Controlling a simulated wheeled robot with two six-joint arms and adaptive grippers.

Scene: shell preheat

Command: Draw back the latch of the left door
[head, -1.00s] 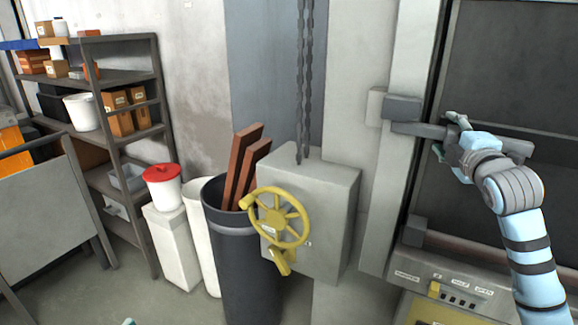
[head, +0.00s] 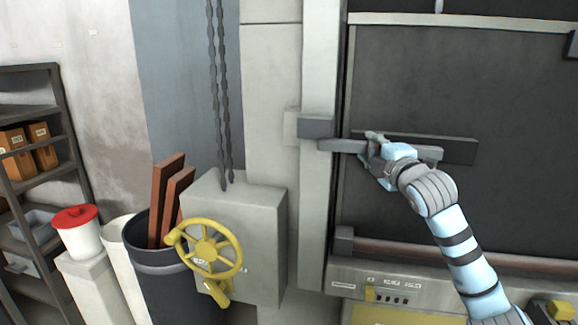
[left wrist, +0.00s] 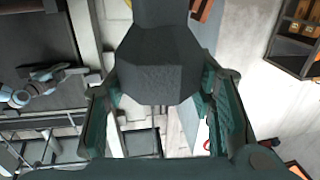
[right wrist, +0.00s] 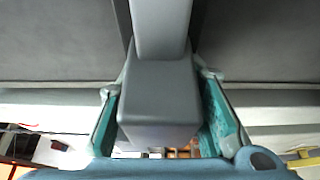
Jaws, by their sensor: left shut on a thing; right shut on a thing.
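The left door (head: 440,85) is a large dark panel in a pale frame. A grey latch bar (head: 345,146) lies across its left edge. The bar's left end sits just below the dark keeper block (head: 317,128) on the post and overlaps it in the picture. My right gripper (head: 376,153) is at the bar; in the right wrist view its teal-lined fingers (right wrist: 160,105) are shut on the latch's grey block-like grip (right wrist: 158,85). My left gripper (left wrist: 160,100) shows only in the left wrist view, shut on a dark faceted thing (left wrist: 158,65).
A grey box with a yellow handwheel (head: 210,248) stands left of the door, chains (head: 220,100) hanging above it. A dark bin (head: 165,285) with brown planks is beside it. A labelled control panel (head: 400,290) lies below the door.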

